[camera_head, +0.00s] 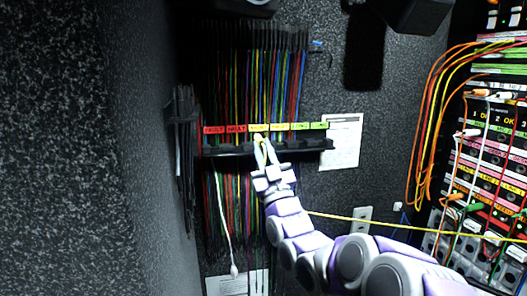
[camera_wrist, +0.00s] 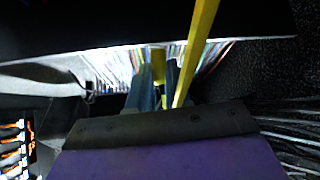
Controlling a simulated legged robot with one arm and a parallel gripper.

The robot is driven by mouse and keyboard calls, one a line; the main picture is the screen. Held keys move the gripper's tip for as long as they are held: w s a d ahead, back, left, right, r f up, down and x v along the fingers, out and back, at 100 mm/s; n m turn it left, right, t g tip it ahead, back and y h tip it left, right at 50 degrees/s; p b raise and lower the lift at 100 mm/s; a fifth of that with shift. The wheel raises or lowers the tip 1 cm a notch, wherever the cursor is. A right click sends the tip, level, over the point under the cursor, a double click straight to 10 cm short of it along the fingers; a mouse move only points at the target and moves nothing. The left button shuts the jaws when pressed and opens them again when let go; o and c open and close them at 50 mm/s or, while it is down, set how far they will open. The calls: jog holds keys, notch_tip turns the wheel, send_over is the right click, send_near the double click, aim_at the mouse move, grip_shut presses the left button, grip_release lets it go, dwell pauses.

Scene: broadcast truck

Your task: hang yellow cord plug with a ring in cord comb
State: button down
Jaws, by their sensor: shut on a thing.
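The cord comb (camera_head: 310,146) is a dark toothed rack on the back wall, with many coloured cords hanging around it. Red, yellow and green labels (camera_head: 295,127) run along it. My gripper (camera_head: 262,146) is raised in front of the comb's middle, at the yellow labels. In the wrist view its two fingers (camera_wrist: 158,82) are shut on a small yellow piece (camera_wrist: 158,60), apparently the yellow cord plug. The yellow cord (camera_wrist: 199,42) passes close beside the right finger. In the head view the yellow cord (camera_head: 370,220) stretches right from behind my arm. The ring cannot be made out.
A patch panel (camera_head: 490,150) with orange, white and green plugs stands at the right. A white cord (camera_head: 223,220) hangs below the comb at left. Dark cords (camera_head: 184,150) hang on a left bracket. A paper sheet (camera_head: 341,142) and a wall plate (camera_head: 362,219) are right of the comb.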

jog(key=shift+w+d+f+b, duration=0.15)
jog(key=shift+f+b, duration=0.45)
jog(key=shift+f, duration=0.6)
jog(key=shift+d, duration=0.25)
jog(key=c, duration=1.5)
grip_release()
jog(key=o, duration=0.5)
jog(key=shift+d+f, duration=0.1)
jog(key=shift+d, duration=0.2)
jog(key=shift+a, duration=0.2)
